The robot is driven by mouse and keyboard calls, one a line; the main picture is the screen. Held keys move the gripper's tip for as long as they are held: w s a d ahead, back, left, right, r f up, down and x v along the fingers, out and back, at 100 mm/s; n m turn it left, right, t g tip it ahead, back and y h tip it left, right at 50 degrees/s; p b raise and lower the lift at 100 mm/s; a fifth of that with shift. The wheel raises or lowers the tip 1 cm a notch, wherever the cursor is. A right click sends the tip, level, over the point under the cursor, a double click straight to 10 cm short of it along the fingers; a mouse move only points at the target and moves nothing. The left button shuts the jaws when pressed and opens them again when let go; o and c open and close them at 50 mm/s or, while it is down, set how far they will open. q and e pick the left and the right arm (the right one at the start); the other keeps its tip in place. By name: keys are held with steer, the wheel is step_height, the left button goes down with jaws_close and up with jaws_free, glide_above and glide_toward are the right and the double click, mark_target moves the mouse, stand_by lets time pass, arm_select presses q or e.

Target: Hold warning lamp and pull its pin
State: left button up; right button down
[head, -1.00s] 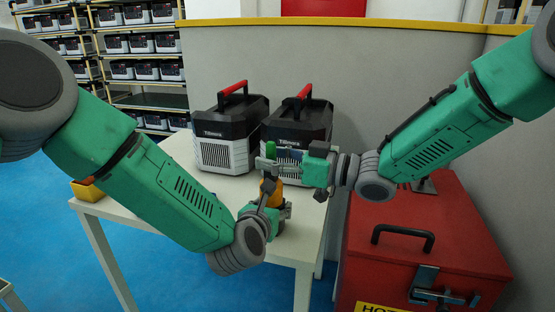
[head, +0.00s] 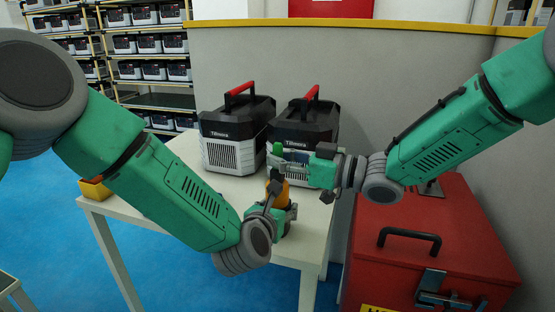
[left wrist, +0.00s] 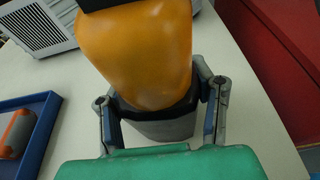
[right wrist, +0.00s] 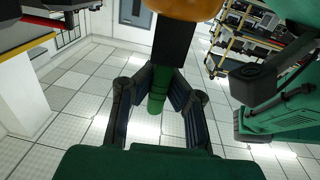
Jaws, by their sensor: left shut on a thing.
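The warning lamp has an orange body (head: 284,192) over a grey base, and its orange body fills the upper left wrist view (left wrist: 145,50). My left gripper (head: 277,214) is shut around the grey base and holds the lamp upright above the table edge. A black part with a green pin (right wrist: 157,100) shows in the right wrist view beside the lamp's orange body (right wrist: 185,8). My right gripper (right wrist: 160,82) has its fingers open on both sides of the pin. In the head view my right gripper (head: 276,160) is at the lamp's top, hiding part of it.
Two black-and-white boxes with red handles (head: 229,145) (head: 300,125) stand behind on the white table (head: 185,150). A blue tray (left wrist: 40,130) lies on the table. A red chest (head: 430,225) stands at the right, and a grey partition (head: 400,90) closes the back.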

arm_select(q)
steer(key=shift+w+a, duration=0.1)
steer(key=shift+a, duration=0.05)
arm_select(e)
steer(key=shift+r, duration=0.9)
stand_by(0.7)
steer(key=shift+r, duration=0.5)
steer(key=shift+s+r, duration=0.1)
steer(key=shift+r, duration=1.05)
arm_select(q)
steer(key=o, duration=1.4)
steer(key=shift+s, duration=0.2)
